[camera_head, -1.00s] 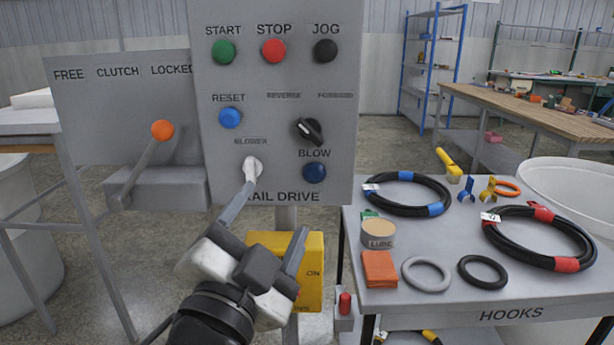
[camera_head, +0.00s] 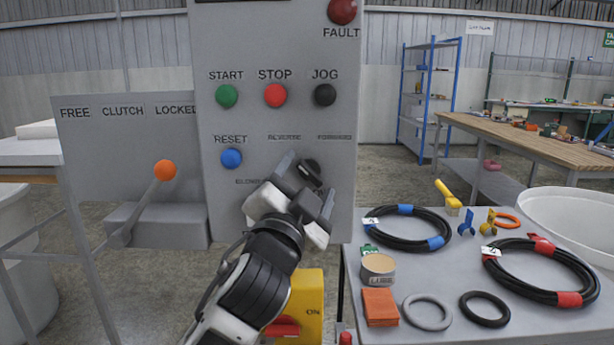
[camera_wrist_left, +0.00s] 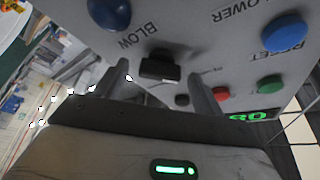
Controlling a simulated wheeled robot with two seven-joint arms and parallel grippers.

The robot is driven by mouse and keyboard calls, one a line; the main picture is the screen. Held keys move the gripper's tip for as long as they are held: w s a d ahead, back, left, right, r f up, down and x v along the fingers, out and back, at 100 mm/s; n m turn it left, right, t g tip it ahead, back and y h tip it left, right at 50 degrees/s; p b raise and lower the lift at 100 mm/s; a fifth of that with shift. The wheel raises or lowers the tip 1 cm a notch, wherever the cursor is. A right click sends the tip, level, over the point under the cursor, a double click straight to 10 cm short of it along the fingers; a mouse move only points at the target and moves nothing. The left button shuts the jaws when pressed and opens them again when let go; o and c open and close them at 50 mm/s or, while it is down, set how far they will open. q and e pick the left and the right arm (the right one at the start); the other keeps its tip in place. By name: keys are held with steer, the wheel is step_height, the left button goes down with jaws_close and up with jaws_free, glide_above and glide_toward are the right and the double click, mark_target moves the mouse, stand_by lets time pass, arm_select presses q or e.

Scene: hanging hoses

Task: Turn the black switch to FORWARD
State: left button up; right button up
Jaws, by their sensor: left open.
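The black switch (camera_head: 312,167) is on the grey RAIL DRIVE panel (camera_head: 285,55), below the small REVERSE and FORWARD labels. My left gripper partly hides it in the head view, so its pointing there is unclear. In the left wrist view the switch's black handle (camera_wrist_left: 159,68) stands out between my two fingers, with a small white mark near one end. My left gripper (camera_head: 305,184) is open, one finger on each side of the switch. I cannot tell whether either finger touches it. My right gripper is not in view.
Start, stop and jog buttons sit above the switch; the blue RESET button (camera_head: 231,159) is to its left. The BLOW button (camera_wrist_left: 109,12) is close by in the wrist view. The orange clutch lever (camera_head: 165,170) stands left; the hooks table (camera_head: 450,330) is right.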

arm_select(q)
steer(key=shift+w+d+r, duration=0.15)
steer(key=shift+w, duration=0.3)
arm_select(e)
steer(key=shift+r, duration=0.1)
arm_select(q)
steer(key=shift+c, duration=0.3)
